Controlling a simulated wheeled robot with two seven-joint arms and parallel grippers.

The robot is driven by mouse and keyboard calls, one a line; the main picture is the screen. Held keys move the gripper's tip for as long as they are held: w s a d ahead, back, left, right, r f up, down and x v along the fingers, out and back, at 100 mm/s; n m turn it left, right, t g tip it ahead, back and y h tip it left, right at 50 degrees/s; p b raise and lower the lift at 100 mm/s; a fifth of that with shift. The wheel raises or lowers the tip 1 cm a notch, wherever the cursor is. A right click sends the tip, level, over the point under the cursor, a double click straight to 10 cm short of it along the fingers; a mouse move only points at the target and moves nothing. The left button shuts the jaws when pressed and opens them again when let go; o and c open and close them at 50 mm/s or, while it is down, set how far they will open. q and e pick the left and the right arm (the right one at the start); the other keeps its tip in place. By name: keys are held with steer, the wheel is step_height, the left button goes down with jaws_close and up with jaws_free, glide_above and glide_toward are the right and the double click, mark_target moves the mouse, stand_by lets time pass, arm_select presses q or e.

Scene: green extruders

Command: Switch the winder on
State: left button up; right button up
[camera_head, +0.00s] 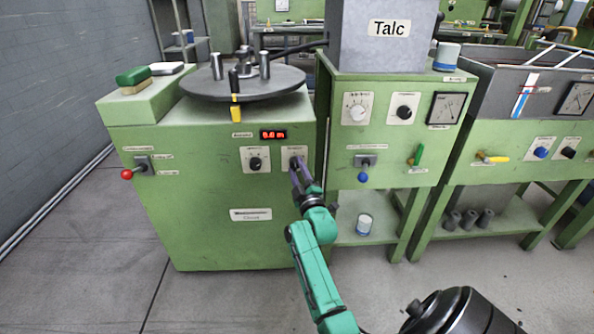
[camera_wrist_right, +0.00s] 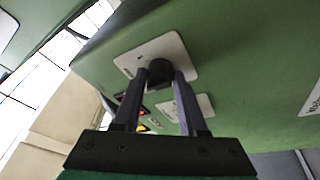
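The winder is the green cabinet (camera_head: 200,215) at the left, with a grey turntable (camera_head: 262,88) on top. Its front has a red display (camera_head: 273,134), a left black knob (camera_head: 255,163) on a pale plate, a right knob on another plate, and a red-handled lever (camera_head: 127,173) at the far left. My right gripper (camera_head: 295,165) is at the right knob and largely hides it in the head view. In the right wrist view, the black knob (camera_wrist_right: 160,72) sits between my fingertips (camera_wrist_right: 160,80), which appear to touch it on both sides. My left gripper is not in view.
To the right stands a green unit with a grey hopper (camera_head: 380,40) marked Talc, with dials and a blue-handled lever (camera_head: 363,176). A trough unit (camera_head: 520,90) is further right. Concrete floor (camera_head: 90,240) lies open at the left front.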

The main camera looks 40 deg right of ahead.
jaws_close()
